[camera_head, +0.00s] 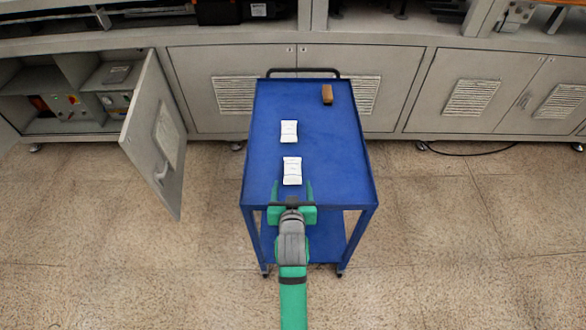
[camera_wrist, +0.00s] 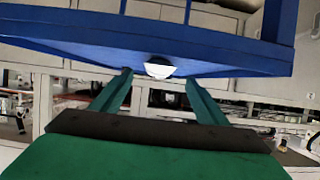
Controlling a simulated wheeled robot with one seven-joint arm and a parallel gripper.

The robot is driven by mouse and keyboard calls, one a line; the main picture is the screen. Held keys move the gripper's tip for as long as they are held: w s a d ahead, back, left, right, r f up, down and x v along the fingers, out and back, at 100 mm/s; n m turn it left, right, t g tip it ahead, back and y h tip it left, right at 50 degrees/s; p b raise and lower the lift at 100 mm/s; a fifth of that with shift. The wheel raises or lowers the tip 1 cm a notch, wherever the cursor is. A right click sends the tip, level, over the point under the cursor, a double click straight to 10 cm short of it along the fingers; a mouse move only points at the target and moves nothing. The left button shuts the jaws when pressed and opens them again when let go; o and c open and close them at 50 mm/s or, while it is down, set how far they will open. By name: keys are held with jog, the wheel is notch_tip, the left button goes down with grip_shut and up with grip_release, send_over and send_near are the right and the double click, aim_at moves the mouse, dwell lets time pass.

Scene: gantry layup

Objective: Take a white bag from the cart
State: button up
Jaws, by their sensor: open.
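Two white bags lie on the top of the blue cart (camera_head: 335,150) in the head view. The nearer white bag (camera_head: 292,171) lies left of the middle, and the farther white bag (camera_head: 289,131) lies behind it. My green gripper (camera_head: 292,187) is open and empty at the cart's near edge. Its fingers point toward the nearer bag, with the tips at about its near end in the picture. Its height above the tray is unclear. In the wrist view, a white patch (camera_wrist: 158,70), probably a bag, shows between the fingertips, partly cut off by blue cart surface.
A small brown block (camera_head: 327,94) sits at the cart's far right. The cart has a handle at its far end and a lower shelf. Grey cabinets (camera_head: 235,90) stand behind it. An open cabinet door (camera_head: 158,135) juts out at the left. Floor on both sides is clear.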

aim_at(292, 177)
jog(key=x, duration=0.3)
jog(key=shift+w+a+f, duration=0.1)
jog(key=shift+w, duration=0.4)
jog(key=x, duration=0.3)
jog(key=shift+w, duration=0.3)
jog(key=shift+w+d+f, duration=0.25)
jog(key=shift+w+d, duration=0.05)
jog(key=shift+a, duration=0.15)
jog(key=c, duration=1.2)
